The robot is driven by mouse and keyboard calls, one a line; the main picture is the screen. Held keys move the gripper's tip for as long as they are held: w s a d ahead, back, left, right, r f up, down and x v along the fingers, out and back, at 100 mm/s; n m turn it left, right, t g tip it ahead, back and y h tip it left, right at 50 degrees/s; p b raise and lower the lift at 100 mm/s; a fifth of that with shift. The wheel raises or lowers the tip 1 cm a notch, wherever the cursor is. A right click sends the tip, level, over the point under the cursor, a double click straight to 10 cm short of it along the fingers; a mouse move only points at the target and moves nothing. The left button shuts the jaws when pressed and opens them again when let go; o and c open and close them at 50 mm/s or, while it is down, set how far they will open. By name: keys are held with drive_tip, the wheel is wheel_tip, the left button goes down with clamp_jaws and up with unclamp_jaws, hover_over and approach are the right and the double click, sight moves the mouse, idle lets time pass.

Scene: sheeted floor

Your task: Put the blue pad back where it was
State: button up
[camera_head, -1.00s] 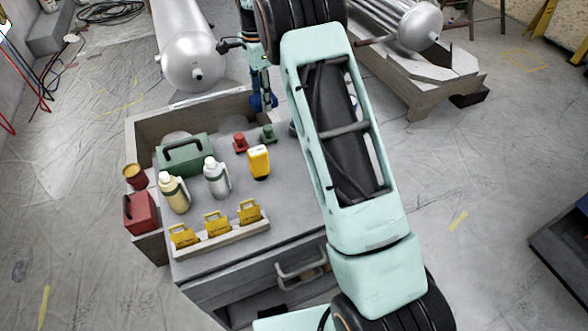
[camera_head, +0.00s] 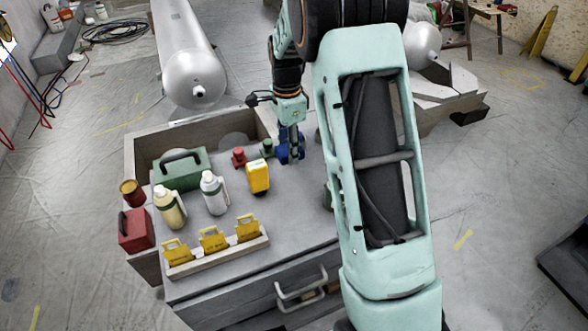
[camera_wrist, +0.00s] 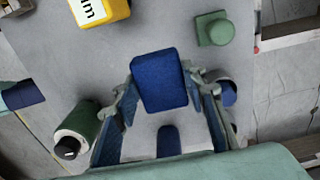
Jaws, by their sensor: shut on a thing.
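The blue pad (camera_wrist: 160,80) is a dark blue block between the fingertips of my gripper (camera_wrist: 161,90) in the wrist view. My gripper is shut on it. In the head view my gripper (camera_head: 291,155) is over the back right of the grey bench top, with blue showing at its tips. I cannot tell whether the pad touches the bench. A green pad (camera_head: 267,149) and a red pad (camera_head: 239,157) stand just left of my gripper. The green pad (camera_wrist: 213,28) also shows at the upper right in the wrist view.
A yellow box (camera_head: 258,176), two bottles (camera_head: 214,192), a green toolbox (camera_head: 183,170) and a rack of yellow tags (camera_head: 215,253) stand on the bench (camera_head: 300,225). In the wrist view a green cylinder (camera_wrist: 78,130) lies left of my gripper. A round grey-and-blue thing (camera_wrist: 228,92) is close to the right finger.

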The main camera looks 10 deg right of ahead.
sight(294, 175)
drive_tip(key=shift+s+d+f, duration=0.2)
drive_tip(key=shift+s+f, duration=0.15)
drive_tip(key=shift+f, duration=0.15)
drive_tip(key=shift+s+d+f, duration=0.2)
drive_tip(key=shift+s+f, duration=0.15)
drive_tip(key=shift+f, duration=0.1)
drive_tip(key=f, duration=0.3)
drive_tip(key=shift+s+d+f+b, duration=0.2)
drive_tip(key=shift+s+b, duration=0.1)
drive_tip(key=shift+b, duration=0.1)
drive_tip(key=shift+f, duration=0.2)
drive_tip(key=shift+f, duration=0.2)
drive_tip(key=o, duration=1.1)
drive_tip(key=shift+r, duration=0.1)
wheel_tip(294, 175, up, 12)
drive_tip(key=shift+w+r+p, duration=0.1)
drive_tip(key=shift+p, duration=0.8)
